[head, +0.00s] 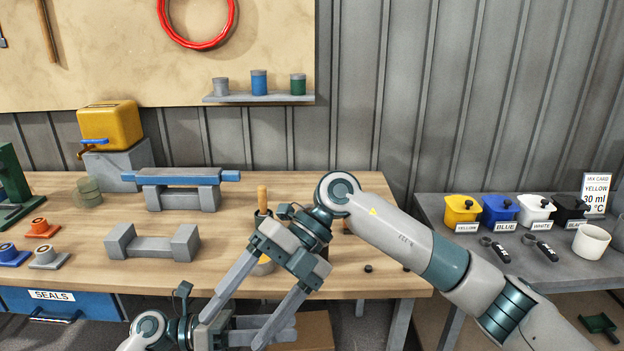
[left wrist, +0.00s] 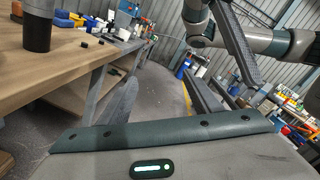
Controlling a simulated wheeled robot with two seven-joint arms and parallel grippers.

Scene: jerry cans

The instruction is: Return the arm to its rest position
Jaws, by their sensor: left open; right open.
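My right arm crosses the head view from the right. Its gripper (head: 235,328) points down and left in front of the bench, with fingers apart and nothing between them. My left arm comes in at the bottom left; its gripper (head: 286,330) points right, low in front of the bench, partly hidden behind the right gripper's fingers. In the left wrist view my left gripper (left wrist: 160,78) has its fingers spread and empty above the floor. A finger and links of my right arm show close by at the top right of that view.
The wooden bench (head: 80,230) holds a grey cradle (head: 152,243), a yellow machine (head: 108,126) and coloured blocks. The grey side table (head: 500,265) at right carries yellow, blue, white and black containers and a white cup (head: 591,243). Open floor (left wrist: 160,105) lies beside the bench.

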